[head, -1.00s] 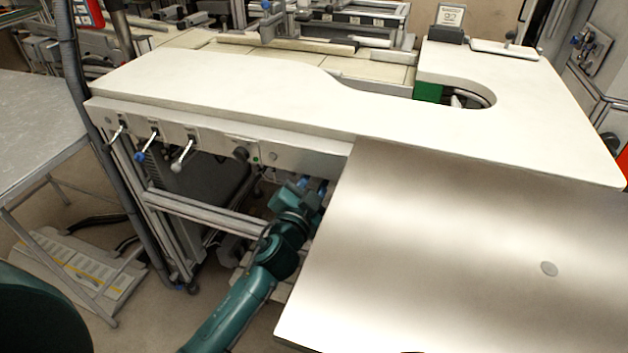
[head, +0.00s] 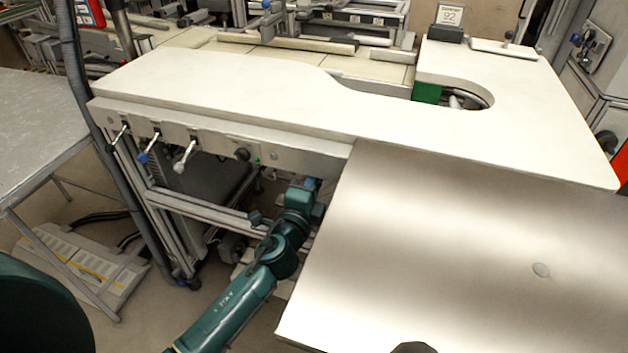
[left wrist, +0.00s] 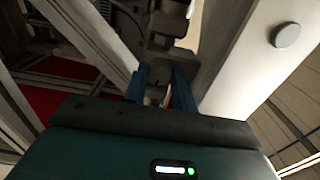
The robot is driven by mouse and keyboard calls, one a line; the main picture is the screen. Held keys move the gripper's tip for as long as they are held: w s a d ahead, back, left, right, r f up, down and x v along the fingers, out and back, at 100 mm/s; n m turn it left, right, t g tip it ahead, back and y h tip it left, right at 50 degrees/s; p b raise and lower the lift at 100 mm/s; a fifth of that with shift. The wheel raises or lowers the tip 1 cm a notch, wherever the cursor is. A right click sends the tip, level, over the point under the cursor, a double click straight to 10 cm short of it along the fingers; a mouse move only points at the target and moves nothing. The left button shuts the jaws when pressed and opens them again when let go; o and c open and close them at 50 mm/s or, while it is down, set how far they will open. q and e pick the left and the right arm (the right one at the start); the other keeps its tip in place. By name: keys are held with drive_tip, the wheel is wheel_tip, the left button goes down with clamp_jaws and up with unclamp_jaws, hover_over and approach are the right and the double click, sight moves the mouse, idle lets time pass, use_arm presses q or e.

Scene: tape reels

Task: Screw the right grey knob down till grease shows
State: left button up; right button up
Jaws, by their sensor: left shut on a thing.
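My left gripper (head: 311,182) reaches in under the front edge of the white worktop, its tips mostly hidden there in the head view. In the left wrist view its two blue fingers (left wrist: 160,78) are shut on a dark grey, rounded part, seemingly the grey knob (left wrist: 159,68). Shadow and the fingers hide much of it. I cannot tell a second knob apart, and no grease can be made out. My right gripper is not in view.
The white worktop (head: 250,90) overhangs the gripper. A metal plate (head: 450,250) lies to the right, close beside my arm. Several small levers (head: 185,155) and a black knob (head: 242,154) sit on the front rail. A frame bar (head: 200,212) runs left of my arm.

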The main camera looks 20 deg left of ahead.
use_arm(q)
drive_tip(key=shift+m+p, duration=2.35)
drive_tip(key=shift+m, duration=5.25)
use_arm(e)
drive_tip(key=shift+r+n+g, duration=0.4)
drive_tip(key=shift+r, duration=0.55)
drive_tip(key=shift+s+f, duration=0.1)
use_arm(q)
drive_tip(key=o, duration=1)
drive_tip(key=shift+s, duration=0.1)
